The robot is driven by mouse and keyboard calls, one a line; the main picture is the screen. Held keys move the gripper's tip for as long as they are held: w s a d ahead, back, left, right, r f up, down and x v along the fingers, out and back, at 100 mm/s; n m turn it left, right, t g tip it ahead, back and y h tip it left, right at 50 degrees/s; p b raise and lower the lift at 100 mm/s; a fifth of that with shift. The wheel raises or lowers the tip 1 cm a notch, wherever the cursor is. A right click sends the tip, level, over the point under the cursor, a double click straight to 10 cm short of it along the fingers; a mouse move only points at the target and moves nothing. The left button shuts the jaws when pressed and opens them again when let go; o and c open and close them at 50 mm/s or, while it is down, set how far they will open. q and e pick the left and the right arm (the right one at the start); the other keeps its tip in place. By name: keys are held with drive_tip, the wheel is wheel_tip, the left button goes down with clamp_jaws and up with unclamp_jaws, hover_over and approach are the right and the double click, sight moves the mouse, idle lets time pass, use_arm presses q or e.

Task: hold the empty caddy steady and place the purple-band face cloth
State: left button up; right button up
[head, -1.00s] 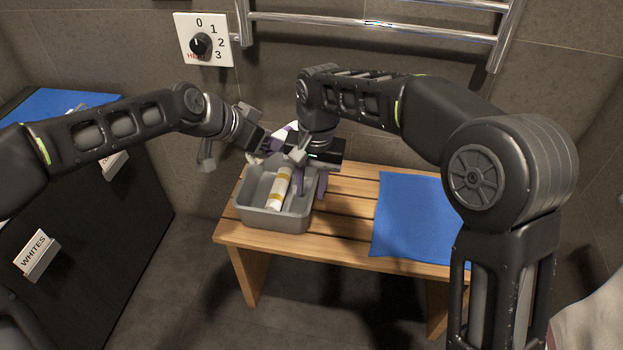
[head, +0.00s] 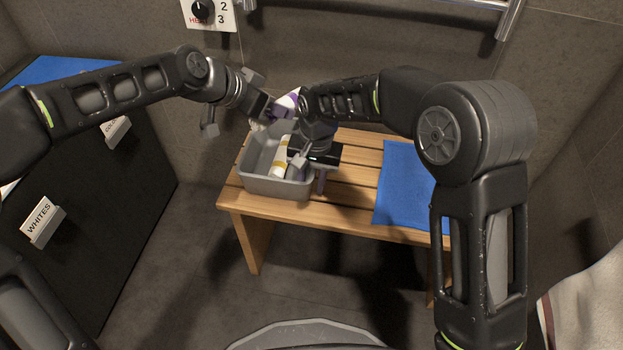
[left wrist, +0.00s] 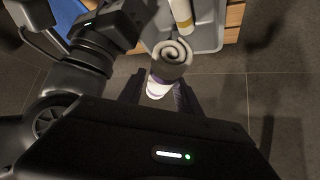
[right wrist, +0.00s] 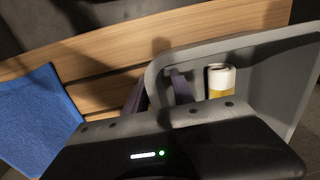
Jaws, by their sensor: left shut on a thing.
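The grey caddy (head: 277,187) stands on the left part of the slatted bench. A white roll with a yellow band (head: 281,157) lies inside it, so it is not empty; this roll also shows in the right wrist view (right wrist: 221,82). My left gripper (head: 270,116) is shut on the purple-band face cloth (head: 290,99), behind the caddy's far side. In the left wrist view the rolled cloth (left wrist: 172,58) sits between the fingers, its spiral end facing up. My right gripper (right wrist: 158,88) has its fingers apart, one on each side of the caddy's right wall.
A blue cloth (head: 408,185) lies on the bench's right part, with bare slats (head: 352,180) between it and the caddy. A dark cabinet with a WHITES label (head: 40,220) is at left. A towel rail is on the back wall.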

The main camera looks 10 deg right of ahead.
clamp_jaws()
idle(1.2)
